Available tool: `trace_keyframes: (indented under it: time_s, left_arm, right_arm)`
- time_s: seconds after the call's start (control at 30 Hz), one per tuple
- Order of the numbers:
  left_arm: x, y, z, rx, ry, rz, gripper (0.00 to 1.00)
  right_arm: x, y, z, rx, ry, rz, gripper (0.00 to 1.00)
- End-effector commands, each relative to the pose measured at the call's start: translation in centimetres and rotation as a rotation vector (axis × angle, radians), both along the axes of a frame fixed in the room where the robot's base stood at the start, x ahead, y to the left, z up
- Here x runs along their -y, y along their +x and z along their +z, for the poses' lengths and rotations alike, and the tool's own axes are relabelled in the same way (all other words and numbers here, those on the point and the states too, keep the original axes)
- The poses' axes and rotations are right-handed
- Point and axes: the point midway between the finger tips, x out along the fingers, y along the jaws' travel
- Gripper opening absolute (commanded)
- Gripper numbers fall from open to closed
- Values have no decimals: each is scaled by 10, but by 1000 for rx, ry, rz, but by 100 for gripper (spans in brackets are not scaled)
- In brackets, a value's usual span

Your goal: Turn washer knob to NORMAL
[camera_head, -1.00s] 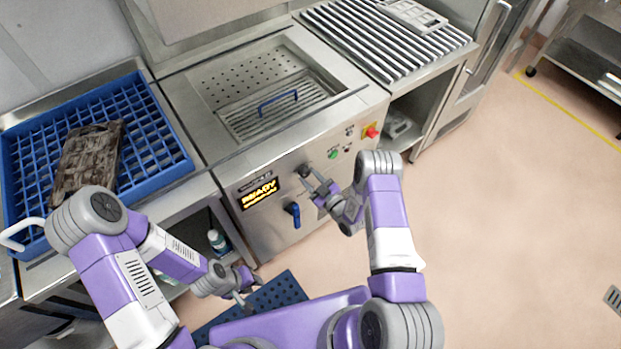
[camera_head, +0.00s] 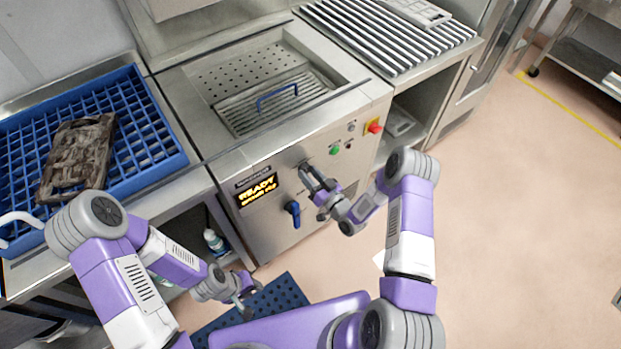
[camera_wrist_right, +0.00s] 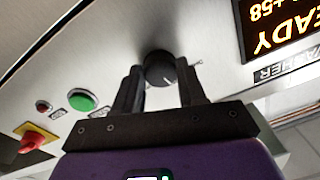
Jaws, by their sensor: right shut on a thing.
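The washer (camera_head: 262,225) has a steel front panel with a lit display (camera_head: 257,190) reading READY. The black washer knob (camera_wrist_right: 160,68) shows in the right wrist view, with a pale pointer line on its face. My right gripper (camera_wrist_right: 160,84) is shut on the knob, one finger on each side of it. In the head view my right gripper (camera_head: 310,173) reaches the panel right of the display and hides most of the knob. The markings around the knob are too small to read. My left gripper (camera_head: 246,298) hangs low at the left, away from the washer; its jaw opening is unclear.
A blue lever (camera_head: 293,213) sits below the knob. A green button (camera_head: 335,150) and a red switch on yellow (camera_head: 374,127) are to its right. A blue rack (camera_head: 172,165) holds a brown mould (camera_head: 77,158) at the left.

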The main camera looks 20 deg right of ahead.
Motion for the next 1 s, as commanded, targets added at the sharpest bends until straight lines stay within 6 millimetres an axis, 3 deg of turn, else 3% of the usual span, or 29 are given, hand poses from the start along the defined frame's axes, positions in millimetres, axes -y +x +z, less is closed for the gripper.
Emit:
trace_keyframes:
  time_s: [0.4, 1.0]
  left_arm:
    - [0, 0, -20, 0, 0, 0, 33]
    - [0, 0, -22, 0, 0, 0, 33]
  right_arm:
    - [-1, -1, -2, -81, 212, 1, 10]
    - [-2, -2, -2, -100, 254, 2, 10]
